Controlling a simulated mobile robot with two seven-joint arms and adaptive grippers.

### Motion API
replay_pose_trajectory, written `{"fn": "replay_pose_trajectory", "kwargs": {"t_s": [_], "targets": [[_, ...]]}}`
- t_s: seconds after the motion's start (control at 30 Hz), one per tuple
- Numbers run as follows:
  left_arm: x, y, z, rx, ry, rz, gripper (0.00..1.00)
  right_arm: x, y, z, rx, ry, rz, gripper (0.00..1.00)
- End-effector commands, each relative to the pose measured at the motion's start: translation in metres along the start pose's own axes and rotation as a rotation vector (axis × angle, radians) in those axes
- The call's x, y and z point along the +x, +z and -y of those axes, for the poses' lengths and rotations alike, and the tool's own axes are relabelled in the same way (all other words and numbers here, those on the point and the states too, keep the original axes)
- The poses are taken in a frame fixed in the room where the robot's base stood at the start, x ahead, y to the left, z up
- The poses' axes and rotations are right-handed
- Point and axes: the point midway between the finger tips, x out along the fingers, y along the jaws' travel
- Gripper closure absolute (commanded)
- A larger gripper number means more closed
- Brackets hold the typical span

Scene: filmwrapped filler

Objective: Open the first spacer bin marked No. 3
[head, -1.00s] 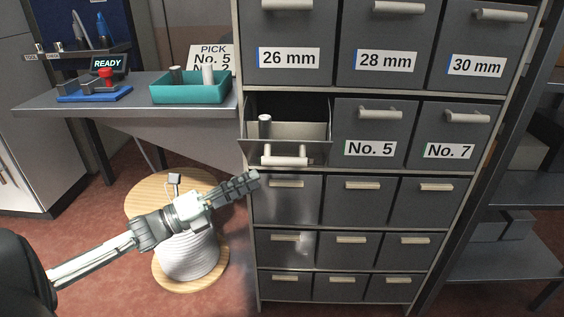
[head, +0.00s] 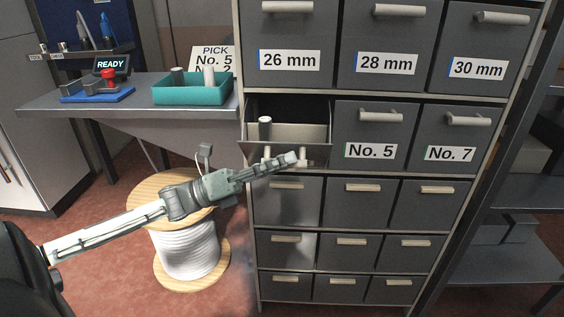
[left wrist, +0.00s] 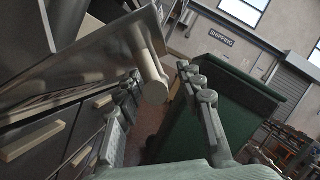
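The left bin (head: 262,151) of the row with No. 5 and No. 7 is open, its front tilted outward. Its label is not visible, so I cannot read No. 3 on it. A grey-white cylinder (head: 265,128) stands inside. In the head view my left gripper (head: 290,160) is at the bin's light handle, partly covering it. In the left wrist view the fingers of my left gripper (left wrist: 158,80) are spread, with the handle (left wrist: 151,78) showing between their tips; I cannot tell whether they touch it. My right gripper is not in view.
Closed bins No. 5 (head: 370,132) and No. 7 (head: 450,135) stand to the right, with more closed bins above and below. A bench (head: 140,113) at left holds a teal tray (head: 192,95). A cable spool (head: 188,250) stands on the floor below my arm.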

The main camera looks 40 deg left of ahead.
Motion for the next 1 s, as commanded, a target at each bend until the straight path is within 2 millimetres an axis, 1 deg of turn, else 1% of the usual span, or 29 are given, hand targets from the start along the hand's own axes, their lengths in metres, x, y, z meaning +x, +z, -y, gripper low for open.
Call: {"fn": "replay_pose_trajectory", "kwargs": {"t_s": [0.17,0.2,0.4,0.5,0.83,0.97,1.0], "targets": [[0.000,0.000,0.000,-0.001,0.001,0.000,0.62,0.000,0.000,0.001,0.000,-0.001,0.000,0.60],[0.000,0.000,0.000,-0.001,0.001,0.000,0.65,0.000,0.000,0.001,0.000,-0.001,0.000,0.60],[0.000,0.000,0.000,-0.001,0.001,0.000,0.90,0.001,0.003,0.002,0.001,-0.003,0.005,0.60],[0.000,0.000,0.000,-0.001,0.001,0.000,1.00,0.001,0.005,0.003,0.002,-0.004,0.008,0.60],[0.000,0.001,0.000,-0.001,0.001,0.001,1.00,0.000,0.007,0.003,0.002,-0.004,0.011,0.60],[0.005,0.014,0.001,0.002,0.000,0.003,1.00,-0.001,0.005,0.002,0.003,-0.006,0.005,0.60],[0.007,0.019,0.001,0.003,0.000,0.003,1.00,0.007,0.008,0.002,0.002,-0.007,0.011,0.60]]}}
